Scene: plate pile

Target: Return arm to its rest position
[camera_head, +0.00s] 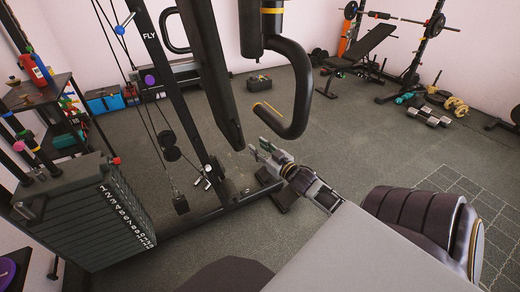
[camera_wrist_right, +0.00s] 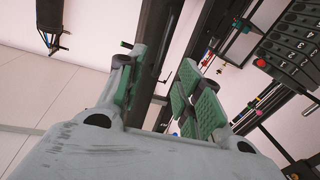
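My right arm comes in from the lower right in the head view. Its right gripper (camera_head: 262,151) is held out in front of the fly machine (camera_head: 215,75), near a lower part of the frame. In the right wrist view the two green-padded fingers (camera_wrist_right: 158,95) stand apart with nothing between them. The gripper is open and empty. From these frames I cannot tell whether it touches the machine. My left gripper is not in view.
The machine's curved black handle (camera_head: 300,90) hangs above and beyond my right gripper. A weight stack (camera_head: 85,215) stands at left. A bench (camera_head: 365,42) and dumbbells (camera_head: 430,116) are at the back right. The floor (camera_head: 350,135) between is mostly clear.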

